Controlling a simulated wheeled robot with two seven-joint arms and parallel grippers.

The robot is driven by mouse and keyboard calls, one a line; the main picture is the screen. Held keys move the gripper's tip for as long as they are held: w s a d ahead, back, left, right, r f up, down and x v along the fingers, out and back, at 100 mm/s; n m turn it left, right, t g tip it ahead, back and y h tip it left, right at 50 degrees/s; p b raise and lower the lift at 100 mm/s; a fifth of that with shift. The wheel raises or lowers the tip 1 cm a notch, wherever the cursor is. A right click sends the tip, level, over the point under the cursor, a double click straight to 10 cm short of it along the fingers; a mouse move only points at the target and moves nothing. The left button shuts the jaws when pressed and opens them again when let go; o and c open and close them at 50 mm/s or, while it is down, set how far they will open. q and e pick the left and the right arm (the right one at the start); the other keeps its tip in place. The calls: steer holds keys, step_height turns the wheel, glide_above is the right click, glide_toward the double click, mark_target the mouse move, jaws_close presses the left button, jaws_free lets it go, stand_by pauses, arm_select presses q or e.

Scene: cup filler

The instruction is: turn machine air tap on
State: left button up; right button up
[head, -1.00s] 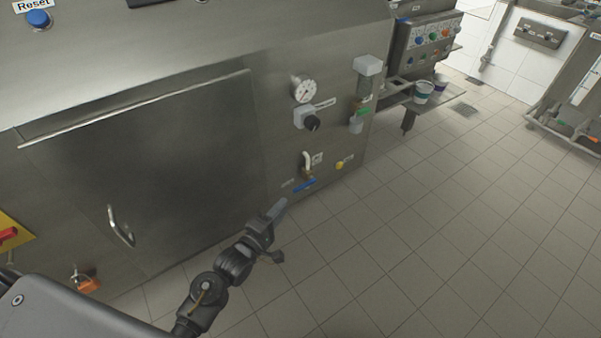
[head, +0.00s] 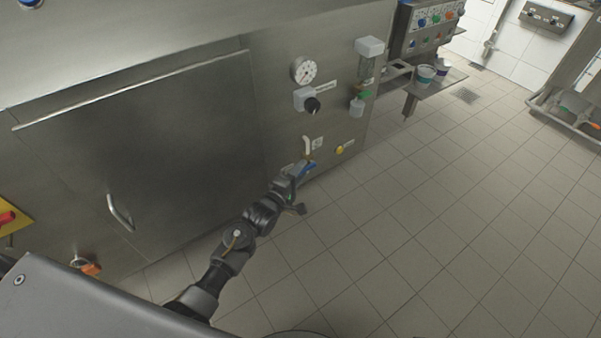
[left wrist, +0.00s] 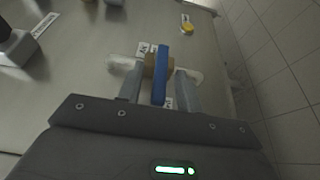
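The air tap has a blue lever handle (head: 308,168) on a brass body, low on the machine's steel front, below a white bent hose. In the left wrist view the blue handle (left wrist: 159,77) stands between my two grey fingers, with the brass fitting (left wrist: 152,64) behind it. My left gripper (head: 296,173) is at the tap, its fingers open on either side of the handle. A gap shows between the handle and each finger. The far end of the handle is partly hidden by a finger in the head view. My right gripper is not in view.
Above the tap are a pressure gauge (head: 304,70) and a black knob (head: 312,104). A yellow button (head: 340,150) sits right of the tap. A door handle (head: 120,212) sticks out at the left. Cups (head: 425,75) stand on a shelf at the right. The tiled floor is clear.

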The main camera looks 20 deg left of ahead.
arm_select(q)
steer(key=shift+w, duration=0.15)
steer(key=shift+c, duration=0.2)
jaws_close()
steer(key=shift+w+d+r, duration=0.1)
